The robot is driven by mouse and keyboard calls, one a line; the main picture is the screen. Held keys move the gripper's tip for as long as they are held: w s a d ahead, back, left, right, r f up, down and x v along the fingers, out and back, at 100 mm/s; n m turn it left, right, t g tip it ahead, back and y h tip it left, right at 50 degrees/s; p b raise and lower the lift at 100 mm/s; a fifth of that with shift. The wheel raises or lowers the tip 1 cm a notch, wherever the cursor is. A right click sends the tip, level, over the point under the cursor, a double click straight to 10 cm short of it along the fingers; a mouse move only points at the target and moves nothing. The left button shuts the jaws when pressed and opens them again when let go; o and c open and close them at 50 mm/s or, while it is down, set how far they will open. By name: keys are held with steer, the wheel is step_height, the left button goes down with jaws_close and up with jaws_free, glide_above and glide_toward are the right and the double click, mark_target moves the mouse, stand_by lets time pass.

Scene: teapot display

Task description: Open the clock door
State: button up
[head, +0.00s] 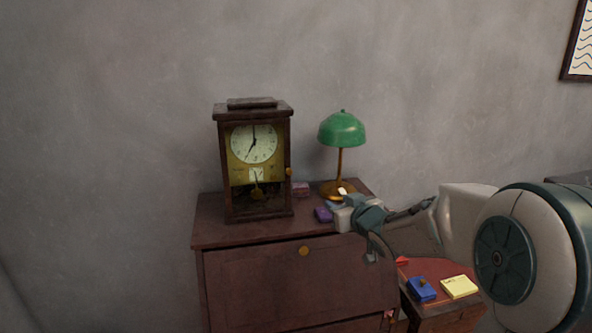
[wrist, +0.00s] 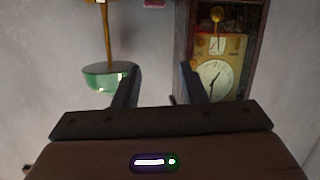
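The clock (head: 225,170) is a dark wooden case with a white dial, a yellow face plate and a pendulum. It stands upright on the cabinet, left of the lamp. Its framed front door (head: 289,140) looks closed, with a small orange-brown knob (head: 289,172) on the right edge. In the wrist view the clock (wrist: 248,60) appears upside down at the right. My gripper (wrist: 161,80) is open, with its two fingers apart and nothing held between them. In the head view my arm's end is right of the clock, by the lamp's base, apart from the door.
A green-shaded lamp (head: 342,130) stands right of the clock. The cabinet (head: 225,234) also bears a pink box (head: 300,189) and a purple box (head: 323,214). A lower red-topped surface holds a blue box (head: 421,290) and a yellow pad (head: 459,287).

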steer(key=w+a+r+n+y, duration=0.2)
steer(key=a+y, duration=0.1)
steer(key=y, duration=0.1)
steer(key=y+p, duration=0.1)
steer(key=p, duration=0.2)
glide_toward(291, 171)
steer(key=x, duration=0.6)
steer(key=shift+a, duration=0.35)
steer(key=shift+w+a, duration=0.3)
steer(key=shift+w, duration=0.35)
steer(key=shift+w+d+f, duration=0.1)
steer(key=shift+w, duration=0.2)
steer(key=shift+s, duration=0.1)
jaws_close()
